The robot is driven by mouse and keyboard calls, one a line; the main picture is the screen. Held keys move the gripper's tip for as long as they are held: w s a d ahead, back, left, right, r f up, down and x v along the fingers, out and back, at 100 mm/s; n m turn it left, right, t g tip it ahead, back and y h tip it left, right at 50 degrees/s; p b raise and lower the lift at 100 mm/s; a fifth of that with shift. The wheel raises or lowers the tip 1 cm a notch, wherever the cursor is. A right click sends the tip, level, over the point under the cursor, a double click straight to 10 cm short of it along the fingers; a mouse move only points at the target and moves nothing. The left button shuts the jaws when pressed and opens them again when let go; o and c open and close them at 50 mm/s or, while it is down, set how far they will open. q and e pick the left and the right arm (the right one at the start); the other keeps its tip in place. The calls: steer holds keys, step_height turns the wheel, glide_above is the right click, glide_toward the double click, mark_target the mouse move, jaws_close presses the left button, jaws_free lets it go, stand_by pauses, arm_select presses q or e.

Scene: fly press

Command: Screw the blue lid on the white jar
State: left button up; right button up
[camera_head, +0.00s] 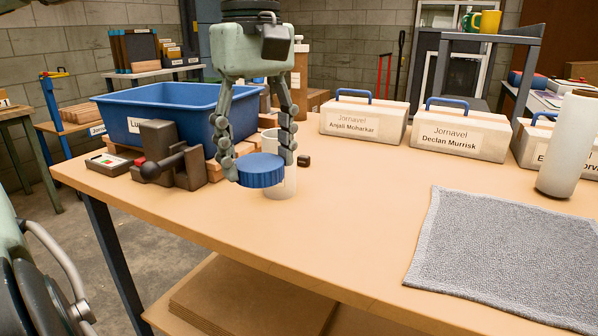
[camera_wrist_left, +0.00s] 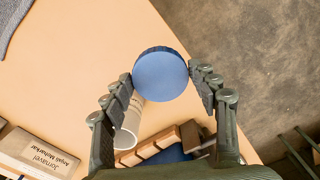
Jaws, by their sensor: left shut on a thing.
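The blue lid (camera_head: 261,171) is round with a ridged side. My left gripper (camera_head: 260,165) points down and is shut on the lid by its sides, holding it above the table. The white jar (camera_head: 281,185) stands upright on the table, partly hidden behind the lid and the fingers. In the left wrist view, the lid (camera_wrist_left: 160,74) sits between the two fingertips (camera_wrist_left: 161,75), and the jar (camera_wrist_left: 130,122) shows below and to its left, with its open mouth visible. The lid is offset from the jar, not over its mouth. My right gripper is not in view.
A blue bin (camera_head: 175,112) and a dark vise-like block (camera_head: 170,155) stand left of the jar. White labelled boxes (camera_head: 363,122) line the back. A grey towel (camera_head: 505,255) and white cylinder (camera_head: 568,145) are right. The front middle is clear.

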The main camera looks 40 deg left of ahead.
mark_target(242, 163)
arm_select(q)
steer(key=shift+s+a+r, duration=0.5)
steer(key=shift+s+r, duration=0.15)
steer(key=shift+s, duration=0.05)
step_height(242, 163, up, 4)
steer(key=p, duration=0.3)
steer(key=shift+s+a+f, duration=0.15)
steer(key=shift+f, duration=0.1)
steer(key=shift+r+p, duration=0.8)
steer(key=shift+p, duration=0.2)
steer(key=shift+r, duration=1)
steer(key=shift+f, duration=0.1)
